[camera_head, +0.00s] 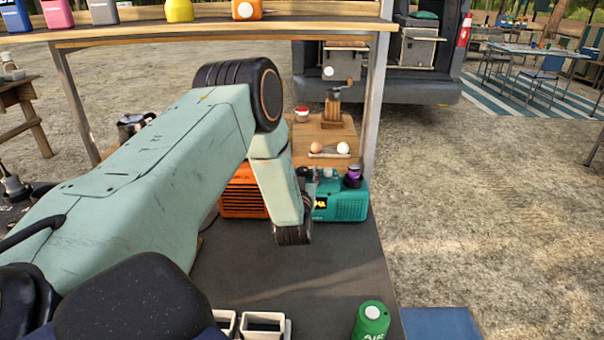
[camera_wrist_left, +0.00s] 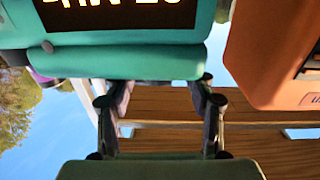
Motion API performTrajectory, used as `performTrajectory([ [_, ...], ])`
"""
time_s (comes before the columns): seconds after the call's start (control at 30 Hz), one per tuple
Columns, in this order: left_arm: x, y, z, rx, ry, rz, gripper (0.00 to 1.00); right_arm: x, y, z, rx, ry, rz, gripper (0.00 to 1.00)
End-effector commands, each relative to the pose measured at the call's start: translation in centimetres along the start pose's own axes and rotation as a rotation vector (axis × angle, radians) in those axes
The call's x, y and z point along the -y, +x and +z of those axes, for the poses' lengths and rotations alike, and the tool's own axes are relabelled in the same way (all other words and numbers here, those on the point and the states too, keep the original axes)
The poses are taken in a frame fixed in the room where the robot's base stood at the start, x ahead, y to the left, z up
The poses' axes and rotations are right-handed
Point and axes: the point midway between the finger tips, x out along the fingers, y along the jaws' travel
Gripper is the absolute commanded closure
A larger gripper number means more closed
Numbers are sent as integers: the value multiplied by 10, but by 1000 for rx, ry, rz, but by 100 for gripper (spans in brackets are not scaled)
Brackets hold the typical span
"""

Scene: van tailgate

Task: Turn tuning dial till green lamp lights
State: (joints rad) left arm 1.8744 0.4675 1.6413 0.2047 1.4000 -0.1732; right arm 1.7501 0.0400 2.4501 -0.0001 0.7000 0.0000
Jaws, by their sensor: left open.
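A teal radio (camera_head: 345,206) with a lit yellow display stands on the dark table. It fills the top of the left wrist view (camera_wrist_left: 130,60), where its display reads upside down. A purple and dark round knob (camera_head: 353,172) stands on its top right; a purple edge (camera_wrist_left: 40,76) shows at the left of the wrist view. I cannot tell whether this is the tuning dial. I see no lit green lamp. My left gripper (camera_wrist_left: 160,95) is open, its fingers apart near the radio's top edge. In the head view my own arm mostly hides it. My right gripper is out of view.
An orange box (camera_head: 243,192) stands left of the radio; it also shows in the left wrist view (camera_wrist_left: 270,60). Behind are a wooden board with eggs (camera_head: 329,150) and a grinder (camera_head: 333,107). A green can (camera_head: 371,321) stands at the front right. The table before the radio is clear.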

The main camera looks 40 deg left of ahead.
Motion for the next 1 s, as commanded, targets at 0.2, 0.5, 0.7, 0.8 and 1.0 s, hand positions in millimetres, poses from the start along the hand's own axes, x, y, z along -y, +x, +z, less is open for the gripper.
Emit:
performTrajectory([
  [0.2,0,0,0,0,0,1,61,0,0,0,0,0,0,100],
  [0.5,0,0,0,1,0,0,86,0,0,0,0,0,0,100],
  [0.7,0,0,0,1,0,0,100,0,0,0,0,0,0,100],
  [0.8,1,0,0,1,1,12,100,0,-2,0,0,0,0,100],
  [1.0,4,1,-2,3,0,102,100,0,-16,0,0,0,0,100],
])
